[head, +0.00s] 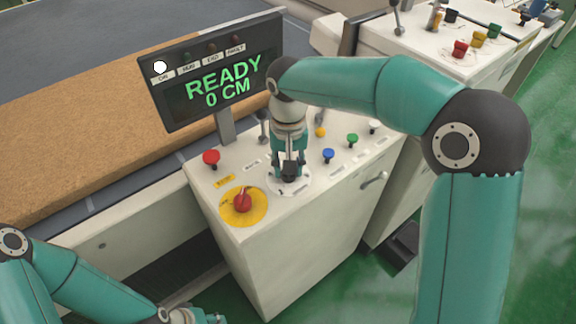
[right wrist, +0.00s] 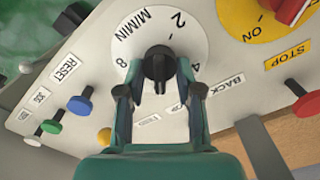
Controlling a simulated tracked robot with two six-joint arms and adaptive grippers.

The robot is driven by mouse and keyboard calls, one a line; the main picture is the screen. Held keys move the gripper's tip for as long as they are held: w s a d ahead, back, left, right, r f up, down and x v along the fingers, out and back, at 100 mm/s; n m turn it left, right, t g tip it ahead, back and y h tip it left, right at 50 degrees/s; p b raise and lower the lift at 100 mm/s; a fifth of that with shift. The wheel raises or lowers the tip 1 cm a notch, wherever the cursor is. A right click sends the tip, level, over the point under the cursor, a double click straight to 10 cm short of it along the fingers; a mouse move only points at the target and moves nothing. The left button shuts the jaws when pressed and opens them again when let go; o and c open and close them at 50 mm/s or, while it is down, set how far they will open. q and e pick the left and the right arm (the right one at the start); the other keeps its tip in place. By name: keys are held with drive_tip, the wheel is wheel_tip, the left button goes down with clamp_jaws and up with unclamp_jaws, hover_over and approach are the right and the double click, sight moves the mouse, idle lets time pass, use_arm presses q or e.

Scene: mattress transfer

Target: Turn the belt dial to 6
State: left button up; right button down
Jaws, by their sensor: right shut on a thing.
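The belt dial is a black knob (right wrist: 158,65) on a round white scale plate (right wrist: 135,50), which shows 2, 4, 8 and M/MIN in the right wrist view. The scale between 4 and 8 is hidden by the knob and fingers, and I cannot tell which number the knob points to. My right gripper (right wrist: 158,84) is shut on the knob, one finger on each side. In the head view this gripper (head: 289,168) points down onto the dial plate (head: 287,189). My left gripper (head: 192,316) is at the bottom edge, mostly cut off.
The console top (head: 235,170) also carries a red button (head: 211,158), a red rotary switch on a yellow disc (head: 243,202), and yellow, blue, green and white buttons near the dial. A display (head: 222,80) behind reads READY 0 CM. A brown mattress (head: 90,140) lies left.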

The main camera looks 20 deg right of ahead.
drive_tip(key=shift+w+r+m, duration=0.15)
drive_tip(key=shift+r+m, duration=0.05)
drive_tip(key=shift+m, duration=0.4)
drive_tip(key=c, duration=1)
unclamp_jaws()
drive_tip(key=shift+o, duration=1.1)
drive_tip(key=shift+f, duration=0.1)
wheel_tip(320, 180, up, 12)
drive_tip(key=shift+d+f, duration=0.1)
